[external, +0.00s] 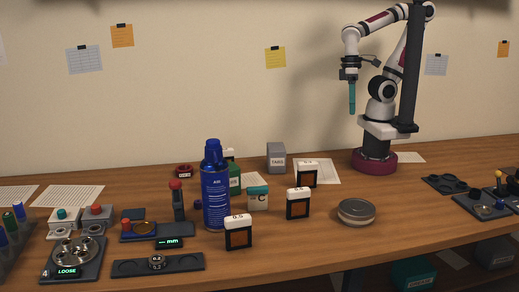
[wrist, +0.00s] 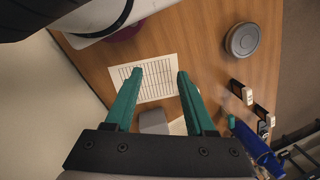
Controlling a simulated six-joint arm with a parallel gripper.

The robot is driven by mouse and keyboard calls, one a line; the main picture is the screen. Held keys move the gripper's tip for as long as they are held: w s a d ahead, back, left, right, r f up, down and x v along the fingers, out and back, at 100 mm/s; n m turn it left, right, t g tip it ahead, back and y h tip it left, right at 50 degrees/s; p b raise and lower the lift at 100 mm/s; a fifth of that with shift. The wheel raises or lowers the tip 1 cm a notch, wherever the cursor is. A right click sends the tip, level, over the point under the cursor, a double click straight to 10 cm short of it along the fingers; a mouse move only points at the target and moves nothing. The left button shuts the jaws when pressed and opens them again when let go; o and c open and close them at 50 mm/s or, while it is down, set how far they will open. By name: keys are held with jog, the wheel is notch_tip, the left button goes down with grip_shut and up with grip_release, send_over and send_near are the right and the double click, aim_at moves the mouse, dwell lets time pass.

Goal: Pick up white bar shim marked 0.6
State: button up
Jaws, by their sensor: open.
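Three dark upright holders with white tops and brown windows stand on the bench in the external view. The front holder (external: 238,233) reads about 0.5. The middle holder (external: 297,205) and the rear holder (external: 307,175) have markings too small to read surely. I cannot tell which white piece is the bar shim marked 0.6. Holders also show in the wrist view, one nearer the tin (wrist: 241,91) and one below it (wrist: 263,115). My gripper (external: 352,110) is high above the bench, left of my base. Its teal fingers (wrist: 160,73) are apart and empty, above a printed sheet (wrist: 158,88).
A blue air can (external: 216,190) stands left of the holders; a round tin (external: 356,212) lies right of them. A grey box (external: 276,157) stands behind. Trays and small parts crowd the left; dark trays (external: 450,184) lie right. Bench is clear around the tin.

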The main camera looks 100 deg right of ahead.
jog(key=d+f+n+g+h, duration=0.25)
jog(key=d+n+h, duration=0.2)
jog(key=n, duration=0.25)
jog(key=w+a+f+n+t+h, duration=0.2)
jog(key=w+n+t+h, duration=0.45)
jog(key=w+n, duration=0.5)
jog(key=a+f+n+t+y, duration=0.3)
jog(key=a+n, duration=0.4)
jog(key=a, duration=0.1)
jog(key=a+f+n+t+y, duration=0.3)
jog(key=a+f+n, duration=0.1)
jog(key=a+n, duration=0.4)
jog(key=a+f+n+t+y, duration=0.3)
jog(key=a+f+n, duration=0.1)
jog(key=a+n, duration=0.4)
jog(key=shift+s+a+n+t+y, duration=0.15)
jog(key=shift+n+t+y, duration=0.15)
jog(key=shift+t, duration=0.1)
send_near(287, 211)
jog(key=shift+w+d+f, duration=0.4)
jog(key=shift+d, duration=0.1)
jog(key=x, duration=0.5)
jog(key=shift+w+a, duration=0.3)
jog(key=shift+a, duration=0.05)
grip_shut()
jog(key=shift+r, duration=0.1)
